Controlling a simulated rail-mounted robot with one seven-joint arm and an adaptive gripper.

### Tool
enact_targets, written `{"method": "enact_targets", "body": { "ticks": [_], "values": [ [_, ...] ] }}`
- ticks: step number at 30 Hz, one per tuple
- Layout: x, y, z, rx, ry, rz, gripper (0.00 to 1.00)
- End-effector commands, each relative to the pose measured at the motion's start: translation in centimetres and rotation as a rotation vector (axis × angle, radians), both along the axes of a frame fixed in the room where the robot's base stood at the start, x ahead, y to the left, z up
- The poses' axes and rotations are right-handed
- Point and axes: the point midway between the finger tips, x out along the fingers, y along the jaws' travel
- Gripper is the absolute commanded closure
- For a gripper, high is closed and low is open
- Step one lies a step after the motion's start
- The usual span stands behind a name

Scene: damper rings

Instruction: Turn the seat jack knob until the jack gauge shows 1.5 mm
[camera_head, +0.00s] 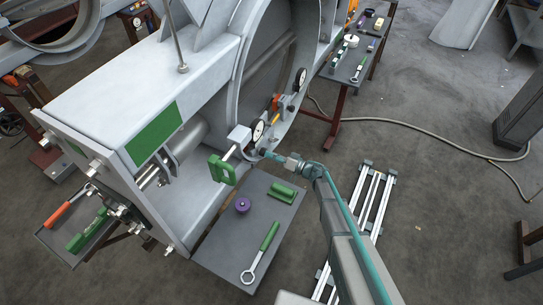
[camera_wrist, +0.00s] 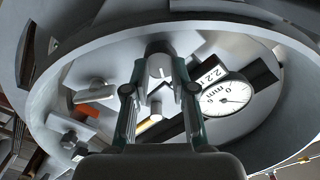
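My gripper (camera_head: 266,154) is at the lower rim of the large ring in the head view. In the wrist view, my gripper (camera_wrist: 159,72) has its two fingers on either side of a grey round knob (camera_wrist: 160,66) with a pale mark. I cannot tell whether both fingers press on it. In the head view a dial (camera_head: 258,130) is just above the gripper; the knob is hidden there.
A second dial (camera_head: 300,79) sits higher on the ring (camera_head: 243,75). A dark table (camera_head: 215,250) below holds a purple round part (camera_head: 242,205), green blocks (camera_head: 283,192) and a green-handled wrench (camera_head: 262,250). An orange part (camera_wrist: 93,94) is left of the fingers.

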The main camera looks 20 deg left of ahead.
Motion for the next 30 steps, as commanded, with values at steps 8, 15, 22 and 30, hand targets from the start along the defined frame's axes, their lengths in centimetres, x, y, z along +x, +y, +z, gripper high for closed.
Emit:
{"method": "enact_targets", "body": {
  "ticks": [8,15,22,30],
  "values": [
    [-0.2,-0.9,0.0,-0.001,0.0,-0.001,0.75],
    [-0.3,-1.8,0.0,-0.001,0.0,-0.001,0.75],
    [-0.3,-1.9,0.0,0.0,0.0,0.0,0.75],
    [-0.3,-2.1,0.0,0.0,0.0,0.0,0.75]
  ]
}}
